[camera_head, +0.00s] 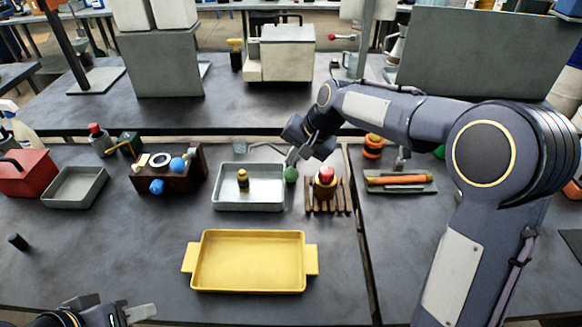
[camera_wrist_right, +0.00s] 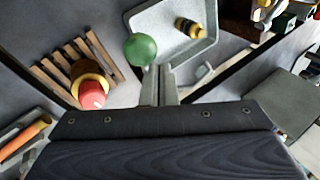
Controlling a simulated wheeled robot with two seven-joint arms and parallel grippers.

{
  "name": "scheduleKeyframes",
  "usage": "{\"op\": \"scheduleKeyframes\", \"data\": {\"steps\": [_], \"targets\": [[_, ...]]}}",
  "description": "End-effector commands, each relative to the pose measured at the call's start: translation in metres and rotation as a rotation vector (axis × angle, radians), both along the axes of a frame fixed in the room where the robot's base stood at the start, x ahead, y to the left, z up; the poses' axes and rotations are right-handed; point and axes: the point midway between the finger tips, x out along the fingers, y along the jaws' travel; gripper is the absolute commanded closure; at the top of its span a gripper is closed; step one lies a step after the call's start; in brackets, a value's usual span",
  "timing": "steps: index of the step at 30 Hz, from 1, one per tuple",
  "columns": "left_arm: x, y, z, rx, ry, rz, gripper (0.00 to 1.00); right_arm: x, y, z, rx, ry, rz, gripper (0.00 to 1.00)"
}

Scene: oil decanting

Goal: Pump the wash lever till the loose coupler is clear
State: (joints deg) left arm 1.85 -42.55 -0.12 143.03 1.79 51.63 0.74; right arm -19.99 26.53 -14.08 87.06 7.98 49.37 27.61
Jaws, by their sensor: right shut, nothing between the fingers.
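The loose coupler (camera_head: 243,180), brass and black, sits in a grey tray (camera_head: 222,205); it also shows in the right wrist view (camera_wrist_right: 188,27). A green ball knob (camera_head: 291,174), which looks like the wash lever's handle, is at the tray's right edge; it also shows in the right wrist view (camera_wrist_right: 140,49). My right gripper (camera_head: 291,157) is shut and empty, its fingertips right beside the knob; I cannot tell whether they touch. Any lever arm below the knob is hidden. My left gripper (camera_head: 112,312) is open and empty at the bottom left, low in the view.
A slatted wooden rack (camera_head: 342,207) with a red-topped piece (camera_head: 325,180) stands right of the knob. An empty yellow tray (camera_head: 248,286) lies in front. A wooden block with blue knobs (camera_head: 178,180) is to the left. The table's front left is mostly clear.

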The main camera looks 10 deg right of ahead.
Motion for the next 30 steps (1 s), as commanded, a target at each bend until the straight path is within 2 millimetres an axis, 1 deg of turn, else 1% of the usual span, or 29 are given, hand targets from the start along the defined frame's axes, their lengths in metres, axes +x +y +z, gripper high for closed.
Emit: {"op": "scheduleKeyframes", "data": {"steps": [30], "targets": [[0.0, 0.0, -0.01, 0.0, 0.0, 0.0, 0.64, -0.005, 0.001, -0.012, -0.001, -0.001, 0.0, 1.0]]}}
